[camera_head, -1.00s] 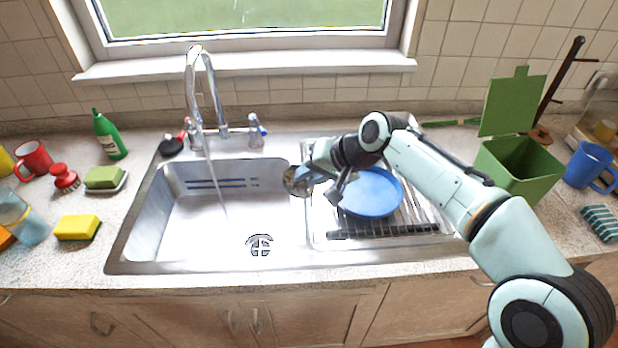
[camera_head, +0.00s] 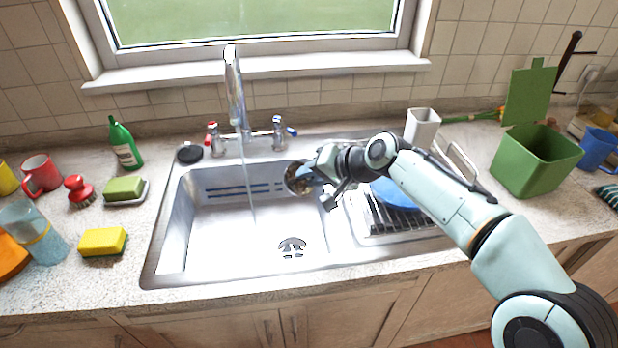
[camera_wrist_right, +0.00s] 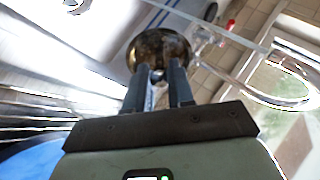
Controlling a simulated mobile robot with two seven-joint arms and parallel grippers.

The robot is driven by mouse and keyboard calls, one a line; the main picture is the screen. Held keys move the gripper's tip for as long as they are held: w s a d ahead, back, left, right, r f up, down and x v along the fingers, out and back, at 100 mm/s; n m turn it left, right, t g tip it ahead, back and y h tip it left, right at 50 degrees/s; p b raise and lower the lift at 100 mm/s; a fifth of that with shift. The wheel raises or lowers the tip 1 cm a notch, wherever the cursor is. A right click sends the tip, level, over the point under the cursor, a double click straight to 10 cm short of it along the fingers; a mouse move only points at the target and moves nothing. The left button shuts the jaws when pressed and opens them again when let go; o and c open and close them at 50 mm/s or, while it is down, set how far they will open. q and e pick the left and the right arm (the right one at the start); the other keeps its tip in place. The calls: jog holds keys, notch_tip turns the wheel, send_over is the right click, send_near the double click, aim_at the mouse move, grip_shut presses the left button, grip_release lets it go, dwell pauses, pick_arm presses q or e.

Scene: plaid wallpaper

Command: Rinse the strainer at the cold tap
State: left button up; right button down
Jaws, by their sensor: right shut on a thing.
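The strainer (camera_head: 297,178), a small brownish metal bowl, is held by my right gripper (camera_head: 318,178) over the right side of the sink basin (camera_head: 225,235). In the right wrist view the strainer (camera_wrist_right: 160,47) is just beyond my closed right fingers (camera_wrist_right: 160,88). A chrome tap (camera_head: 236,90) stands behind the basin. It has a red-marked handle (camera_head: 213,138) on the left and a blue-marked handle (camera_head: 281,132) on the right. A thin water stream (camera_head: 250,190) falls into the basin, left of the strainer and apart from it. My left gripper is not in view.
A blue plate (camera_head: 395,195) lies on the drainer, partly hidden by my right arm. A white cup (camera_head: 422,128) and a green bin (camera_head: 537,160) stand to the right. A yellow sponge (camera_head: 102,241) and a green bottle (camera_head: 124,145) are left. The basin's left half is clear.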

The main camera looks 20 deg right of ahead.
jog(key=shift+w+a, duration=0.1)
jog(key=shift+w+a+f+p, duration=0.1)
jog(key=shift+w+a+p, duration=0.25)
jog(key=shift+w+p, duration=0.25)
pick_arm(q)
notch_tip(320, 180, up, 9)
jog(key=p, duration=0.8)
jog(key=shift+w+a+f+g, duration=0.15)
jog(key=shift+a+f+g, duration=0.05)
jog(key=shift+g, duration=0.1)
pick_arm(e)
jog(key=w+a+f, duration=0.2)
jog(key=w+a, duration=0.5)
jog(key=w, duration=0.3)
jog(key=shift+w+f, duration=0.15)
jog(key=shift+f, duration=0.2)
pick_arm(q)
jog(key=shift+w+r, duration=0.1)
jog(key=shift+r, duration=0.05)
pick_arm(e)
jog(key=shift+w+d, duration=0.35)
jog(key=shift+d, duration=0.05)
jog(key=shift+s+a, duration=0.1)
